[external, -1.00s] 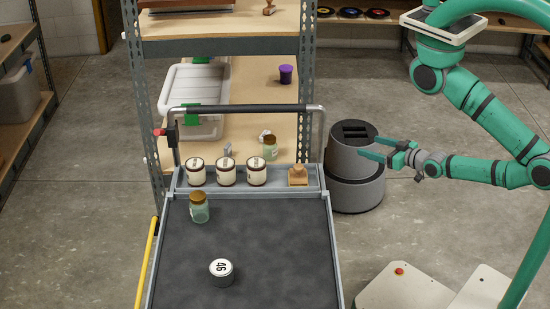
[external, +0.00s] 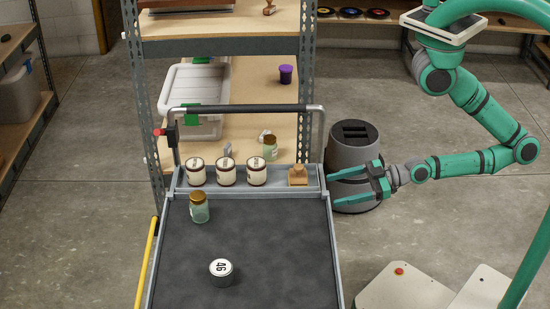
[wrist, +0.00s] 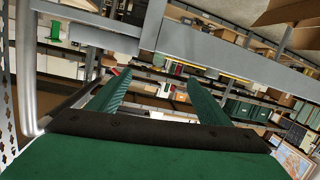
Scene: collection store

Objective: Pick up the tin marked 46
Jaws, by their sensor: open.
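The tin marked 46 (external: 221,272) is a small dark tin with a white lid. It stands upright on the dark top of the cart (external: 270,250), toward the front. My gripper (external: 332,188) is open and empty at the cart's right edge, near the back. It is up and to the right of the tin in the external view, well apart from it. In the wrist view my two green fingers (wrist: 150,95) are spread with nothing between them. The tin does not show in the wrist view.
A green jar with a brown lid (external: 199,208) stands on the cart's back left. Several cream jars (external: 226,172) and a wooden block (external: 298,176) sit on the raised back ledge. The cart handle (external: 240,108) rises behind. A grey bin (external: 355,150) stands right of the cart.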

